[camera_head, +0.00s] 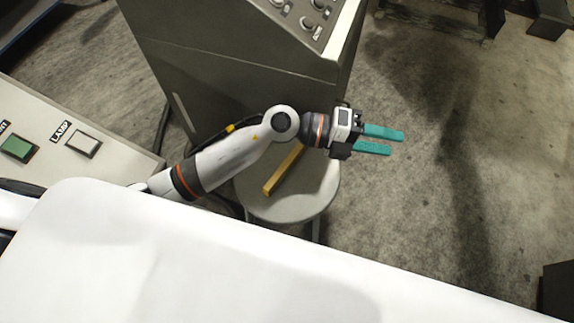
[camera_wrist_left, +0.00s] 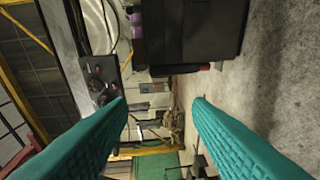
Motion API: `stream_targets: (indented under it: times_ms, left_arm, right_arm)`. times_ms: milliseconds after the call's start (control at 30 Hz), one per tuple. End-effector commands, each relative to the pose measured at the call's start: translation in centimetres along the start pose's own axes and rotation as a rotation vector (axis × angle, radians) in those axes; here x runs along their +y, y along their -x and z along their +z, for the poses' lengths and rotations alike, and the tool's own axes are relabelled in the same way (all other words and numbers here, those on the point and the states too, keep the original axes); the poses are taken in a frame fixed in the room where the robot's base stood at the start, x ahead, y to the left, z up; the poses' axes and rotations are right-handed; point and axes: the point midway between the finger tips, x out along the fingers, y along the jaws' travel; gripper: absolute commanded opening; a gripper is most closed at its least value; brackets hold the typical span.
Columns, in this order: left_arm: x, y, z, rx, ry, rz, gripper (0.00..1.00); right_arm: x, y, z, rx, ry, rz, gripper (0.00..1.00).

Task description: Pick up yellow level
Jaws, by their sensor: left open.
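The yellow level (camera_head: 282,171) is a thin bar lying on a round grey stool (camera_head: 290,208) in the head view. Its upper end is partly hidden behind my left arm. My left gripper (camera_head: 396,142) has two teal fingers, spread apart with nothing between them. It points right, above and to the right of the level in the picture, past the stool's edge. In the left wrist view the two teal fingers (camera_wrist_left: 160,105) are wide apart, and the level does not show there. My right gripper is not in view.
A dark console (camera_head: 230,70) with knobs stands behind the stool. A grey panel (camera_head: 60,125) with a green button and a LAMP button is at the left. Open concrete floor (camera_head: 460,180) lies to the right. A dark block (camera_head: 557,290) is at the lower right.

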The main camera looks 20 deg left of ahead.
Motion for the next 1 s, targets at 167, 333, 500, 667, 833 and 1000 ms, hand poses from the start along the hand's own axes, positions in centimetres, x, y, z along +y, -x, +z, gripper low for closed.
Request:
stream_targets:
  times_ms: [167, 333, 500, 667, 833, 1000]
  left_arm:
    - [-9.8, 3.9, 0.5, -0.321, -0.25, -0.635, 0.45]
    - [-14.4, 11.7, -3.1, -0.403, -0.321, -1.15, 0.45]
    - [-15.2, 16.2, -5.4, -0.396, -0.321, -1.408, 0.45]
    - [-17.1, 16.9, -5.5, -0.396, -0.314, -1.454, 0.45]
    - [-20.1, 16.6, -5.2, -0.396, -0.315, -1.45, 0.45]
    - [-21.6, 16.5, -5.2, -0.395, -0.318, -1.448, 0.45]
  right_arm:
    - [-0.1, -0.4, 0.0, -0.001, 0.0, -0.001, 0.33]
    - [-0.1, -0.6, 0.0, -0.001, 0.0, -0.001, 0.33]
    - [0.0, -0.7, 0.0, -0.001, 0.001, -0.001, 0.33]
    - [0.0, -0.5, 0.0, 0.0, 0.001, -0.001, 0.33]
    - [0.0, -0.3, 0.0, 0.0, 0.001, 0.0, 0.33]
    - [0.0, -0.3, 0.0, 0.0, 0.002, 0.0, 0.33]
